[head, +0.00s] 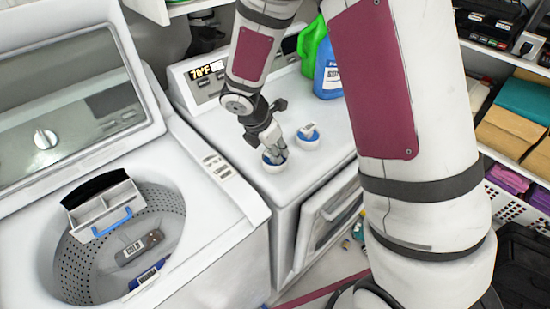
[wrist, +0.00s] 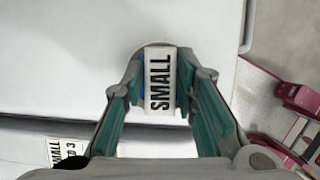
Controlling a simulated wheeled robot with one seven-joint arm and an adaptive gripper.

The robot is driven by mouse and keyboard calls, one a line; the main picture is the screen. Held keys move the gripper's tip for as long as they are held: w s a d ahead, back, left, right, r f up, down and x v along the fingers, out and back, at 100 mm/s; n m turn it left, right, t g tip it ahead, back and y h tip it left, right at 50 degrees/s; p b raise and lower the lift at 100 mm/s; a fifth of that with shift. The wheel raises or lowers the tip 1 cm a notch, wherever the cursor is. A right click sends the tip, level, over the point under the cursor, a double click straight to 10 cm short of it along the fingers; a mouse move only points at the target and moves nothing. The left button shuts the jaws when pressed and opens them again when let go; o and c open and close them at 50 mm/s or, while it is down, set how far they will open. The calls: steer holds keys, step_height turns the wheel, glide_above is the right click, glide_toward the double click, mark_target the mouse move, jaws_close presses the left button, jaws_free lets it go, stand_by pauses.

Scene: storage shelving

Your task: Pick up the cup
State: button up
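A small white cup with blue contents (head: 274,166) stands on the white machine top, directly under my gripper (head: 272,150). A tag reading "SMALL" (wrist: 160,82) shows with it in the wrist view. My gripper (wrist: 164,75) points down, one finger on each side of the tag and close to the cup's sides. The fingers hide much of the cup, and I cannot tell whether they touch it. A second white cup with blue contents and a tag (head: 308,143) stands just to the right and behind, apart from the gripper.
A blue bottle (head: 328,75) and a green bottle (head: 309,45) stand at the back right of the machine top. An open washer (head: 225,200) is at left. Shelves with boxes (head: 512,132) are at right. The machine top in front of the cups is clear.

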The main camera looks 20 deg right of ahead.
jaws_close()
steer(key=shift+r, duration=0.8)
step_height(320, 180, up, 2)
steer(key=shift+r, duration=0.15)
steer(key=s+r+p, duration=0.1)
steer(key=s, duration=1.5)
steer(key=shift+a, duration=0.45)
